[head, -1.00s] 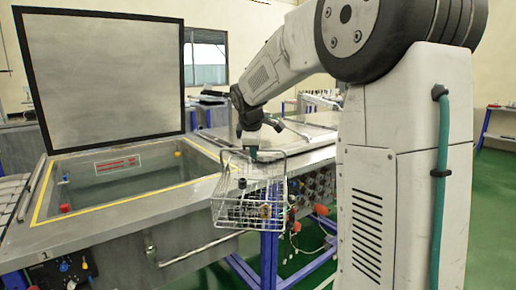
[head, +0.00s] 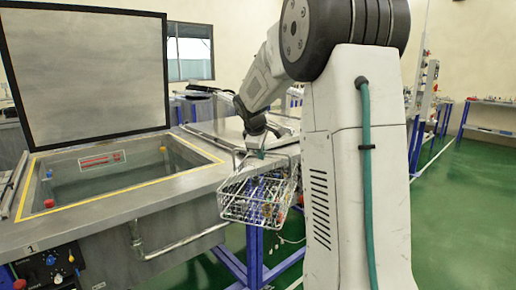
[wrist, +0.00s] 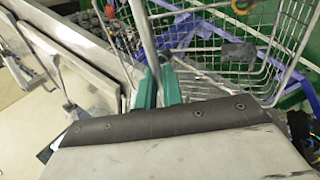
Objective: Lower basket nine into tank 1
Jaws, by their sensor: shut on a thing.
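My gripper (head: 260,150) is shut on the handle of a wire basket (head: 255,197). The basket hangs tilted beside the front right of tank 1 (head: 140,196), outside its opening, with small parts inside. No number on it can be read. The wrist view shows the green fingers (wrist: 158,88) closed around the metal handle (wrist: 141,35), with the basket's wire mesh (wrist: 285,50) beyond. Tank 1 carries a "1" label at its front, and its lid (head: 85,75) stands raised. Its opening, edged in yellow, shows greenish liquid inside.
A closed flat cover (head: 215,128) lies right of the tank opening, behind the basket. A pipe (head: 180,245) runs along the tank front. A control panel (head: 48,268) is at lower left. Green floor (head: 450,215) is open at the right.

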